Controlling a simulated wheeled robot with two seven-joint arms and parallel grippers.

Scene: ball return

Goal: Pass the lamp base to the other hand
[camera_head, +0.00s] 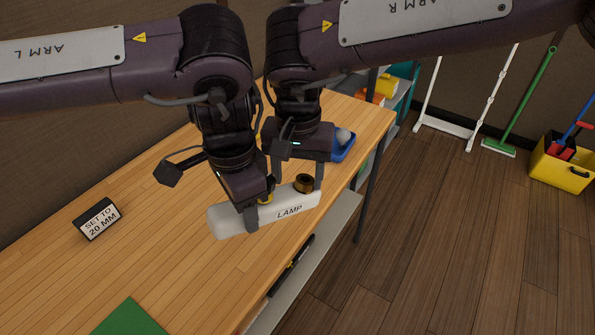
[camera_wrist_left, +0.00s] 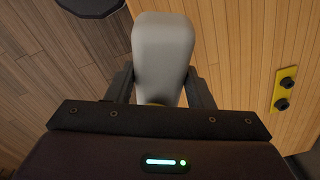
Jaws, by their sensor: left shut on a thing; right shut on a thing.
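In the left wrist view the white end of the lamp base (camera_wrist_left: 163,55) sticks out between the fingers of my left gripper (camera_wrist_left: 160,88).
A sign reading SET TO 20 MM (camera_head: 98,219) stands on the table (camera_head: 170,270) at left. A green mat (camera_head: 130,318) lies at the front. A blue tray (camera_head: 344,148) sits at the far end. A yellow bucket (camera_head: 560,170) and brooms stand at right on open floor.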

